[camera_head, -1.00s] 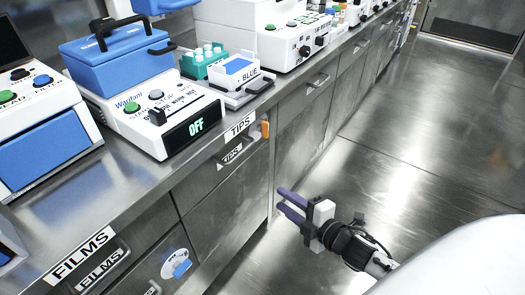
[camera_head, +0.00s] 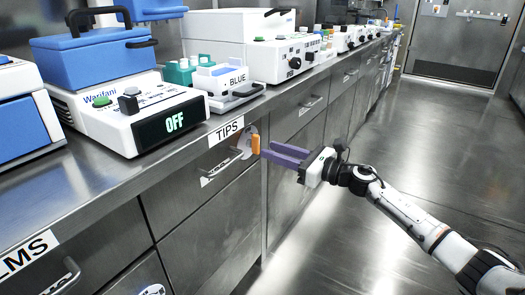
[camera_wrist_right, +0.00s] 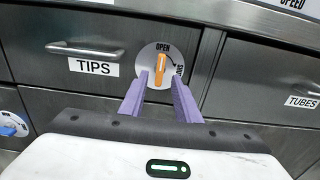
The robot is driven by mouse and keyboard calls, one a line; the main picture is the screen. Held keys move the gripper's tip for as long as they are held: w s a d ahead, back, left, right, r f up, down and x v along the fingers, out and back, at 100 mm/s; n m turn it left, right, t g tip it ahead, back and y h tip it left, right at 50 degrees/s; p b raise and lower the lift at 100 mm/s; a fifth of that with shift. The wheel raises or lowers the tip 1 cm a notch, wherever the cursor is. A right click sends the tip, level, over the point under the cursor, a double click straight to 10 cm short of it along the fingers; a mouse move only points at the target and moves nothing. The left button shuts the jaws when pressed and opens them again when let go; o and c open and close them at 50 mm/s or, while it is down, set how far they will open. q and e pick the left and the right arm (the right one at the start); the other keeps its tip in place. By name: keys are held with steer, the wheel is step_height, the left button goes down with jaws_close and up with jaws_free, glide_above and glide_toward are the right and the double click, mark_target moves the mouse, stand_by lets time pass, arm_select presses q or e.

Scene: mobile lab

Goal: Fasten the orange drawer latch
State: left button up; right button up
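The orange latch (camera_head: 255,144) sits on a round white plate at the right end of the TIPS drawer front (camera_head: 190,215). In the right wrist view the latch (camera_wrist_right: 160,66) stands upright, its top end towards the word OPEN, with a curved arrow and a second, partly hidden word to its right. My right gripper (camera_head: 271,150) is open, its purple fingers pointing at the latch. In the wrist view its fingertips (camera_wrist_right: 160,82) lie either side of the latch's lower part; contact cannot be told. The TIPS drawer looks shut. My left gripper is out of view.
The drawer handle (camera_wrist_right: 85,49) is left of the latch. The steel counter (camera_head: 85,190) overhangs the drawers and carries a white device reading OFF (camera_head: 130,115). A TUBES drawer (camera_wrist_right: 270,75) is on the right. The floor (camera_head: 370,240) is clear.

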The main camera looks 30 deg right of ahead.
mark_target(259, 147)
steer(key=shift+x, duration=2.25)
jaws_close()
